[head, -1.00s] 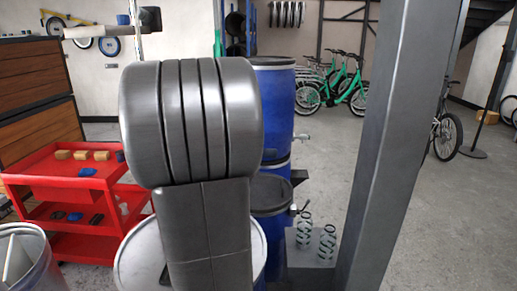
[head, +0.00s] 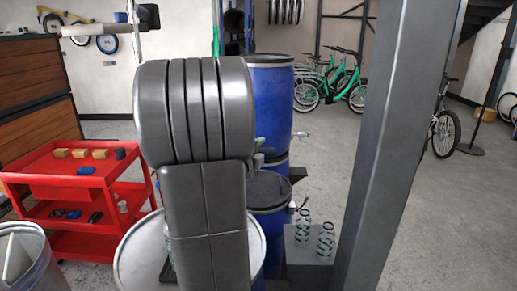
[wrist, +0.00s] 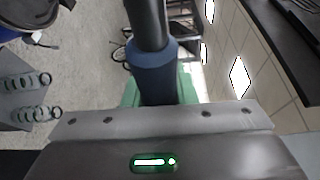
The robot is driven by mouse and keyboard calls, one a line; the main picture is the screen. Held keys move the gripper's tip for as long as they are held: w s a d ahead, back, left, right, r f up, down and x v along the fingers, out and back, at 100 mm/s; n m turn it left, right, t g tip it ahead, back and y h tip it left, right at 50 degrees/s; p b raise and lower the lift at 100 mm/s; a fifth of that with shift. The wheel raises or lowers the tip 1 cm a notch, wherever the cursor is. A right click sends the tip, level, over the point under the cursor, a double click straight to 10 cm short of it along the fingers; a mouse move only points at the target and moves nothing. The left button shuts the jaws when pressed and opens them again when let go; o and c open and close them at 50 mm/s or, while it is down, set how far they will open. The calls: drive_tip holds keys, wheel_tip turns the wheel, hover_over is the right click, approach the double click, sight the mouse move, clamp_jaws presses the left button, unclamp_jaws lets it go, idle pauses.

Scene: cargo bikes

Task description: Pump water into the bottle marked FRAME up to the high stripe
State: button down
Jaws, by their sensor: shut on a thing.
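My gripper (wrist: 160,88) has green fingers and is shut on a dark rod with a blue-grey sleeve (wrist: 153,62), which looks like the pump handle. In the head view my arm hides most of this grip. Two small clear bottle-like things with dark green rings stand on a grey block, a left one (head: 303,229) and a right one (head: 326,241). They also show sideways at the left of the wrist view (wrist: 26,82). I cannot read FRAME on either, nor tell a water level. A small spout (head: 292,208) is near the left one.
Blue drums (head: 272,100) stand behind my arm, the lower one with a dark lid (head: 283,187). A grey pillar (head: 385,140) rises to their right. A red cart (head: 75,180) and a pale bin (head: 30,245) are at left. Open floor (head: 430,210) lies beyond the pillar.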

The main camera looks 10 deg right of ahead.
drive_tip(key=a+r+n+t+p, duration=0.2)
drive_tip(key=r+n, duration=0.3)
drive_tip(key=r, duration=0.3)
drive_tip(key=w+a+r+n+t+p, duration=0.1)
drive_tip(key=a+r+n+p, duration=0.2)
drive_tip(key=r+n, duration=0.2)
drive_tip(key=shift+a+r+t, duration=0.35)
drive_tip(key=shift+r+t, duration=0.05)
drive_tip(key=shift+r, duration=1.4)
drive_tip(key=c, duration=1.2)
unclamp_jaws()
drive_tip(key=shift+o, duration=0.2)
drive_tip(key=shift+a+f, duration=0.1)
drive_tip(key=b+v, duration=0.3)
drive_tip(key=v, duration=1)
drive_tip(key=shift+s, duration=0.35)
